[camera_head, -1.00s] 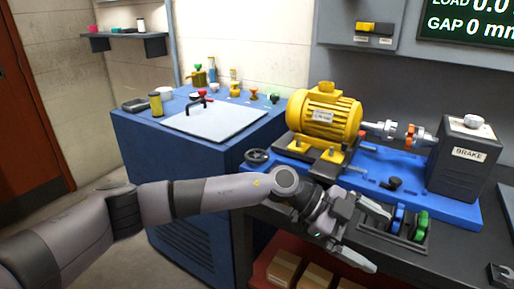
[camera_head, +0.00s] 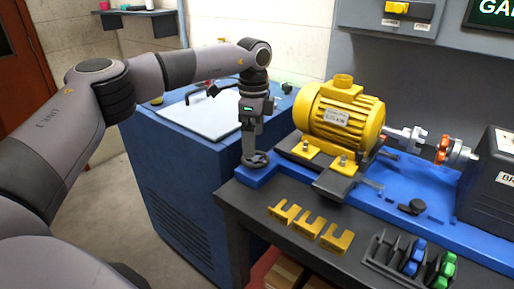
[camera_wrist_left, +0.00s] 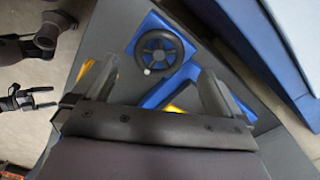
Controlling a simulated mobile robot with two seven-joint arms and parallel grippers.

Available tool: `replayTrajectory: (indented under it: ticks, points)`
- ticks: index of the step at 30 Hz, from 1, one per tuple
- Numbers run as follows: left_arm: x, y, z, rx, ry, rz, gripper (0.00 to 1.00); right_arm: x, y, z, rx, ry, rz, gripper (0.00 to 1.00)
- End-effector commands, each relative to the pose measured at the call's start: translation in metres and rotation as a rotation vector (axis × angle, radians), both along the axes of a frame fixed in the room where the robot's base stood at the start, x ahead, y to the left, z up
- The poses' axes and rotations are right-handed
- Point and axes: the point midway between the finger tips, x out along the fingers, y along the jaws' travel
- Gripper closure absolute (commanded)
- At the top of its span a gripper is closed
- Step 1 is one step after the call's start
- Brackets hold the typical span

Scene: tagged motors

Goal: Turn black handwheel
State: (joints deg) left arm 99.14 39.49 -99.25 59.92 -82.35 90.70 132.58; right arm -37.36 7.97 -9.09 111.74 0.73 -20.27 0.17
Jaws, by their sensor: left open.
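The black handwheel (camera_head: 262,161) sits at the left end of the blue base plate, below and left of the yellow motor. In the left wrist view the handwheel (camera_wrist_left: 158,51) shows its round rim, spokes and a small pale knob. My left gripper (camera_head: 250,152) points down just above the wheel and hides part of it in the head view. In the left wrist view my left gripper (camera_wrist_left: 158,82) is open, its fingers apart on either side of the view with nothing between them. Whether they touch the wheel I cannot tell.
The yellow motor (camera_head: 341,118) stands close right of my gripper on the blue base plate (camera_head: 440,190). Yellow forked pieces (camera_head: 310,228) lie on the dark bench in front. A blue cabinet (camera_head: 180,160) with a pale sheet on top stands left. Dark arm-like parts show left in the wrist view.

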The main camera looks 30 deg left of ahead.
Motion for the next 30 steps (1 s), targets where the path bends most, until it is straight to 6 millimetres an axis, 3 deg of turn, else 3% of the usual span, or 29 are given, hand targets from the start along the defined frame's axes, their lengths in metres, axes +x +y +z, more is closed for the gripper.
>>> replayTrajectory:
  ticks: [9, 19, 20, 24, 30]
  points:
    - [0.0, -0.001, -0.042, -0.002, 0.001, -0.002, 0.0, -0.001, 0.0, 0.002, 0.0, 0.003, 0.001, 0.0]
    - [0.0, -0.001, -0.048, -0.003, 0.0, -0.003, 0.0, 0.0, 0.0, 0.003, 0.0, 0.0, 0.0, 0.0]
    - [0.0, -0.001, -0.048, -0.003, 0.0, -0.003, 0.06, 0.0, 0.0, 0.003, 0.0, 0.0, 0.0, 0.0]
    - [0.0, -0.001, -0.047, -0.003, 0.0, -0.004, 0.52, 0.001, 0.0, 0.003, -0.001, -0.001, 0.001, 0.0]
    - [0.0, -0.001, -0.047, -0.003, 0.0, -0.008, 0.52, 0.001, 0.0, 0.004, -0.001, -0.001, 0.001, 0.0]
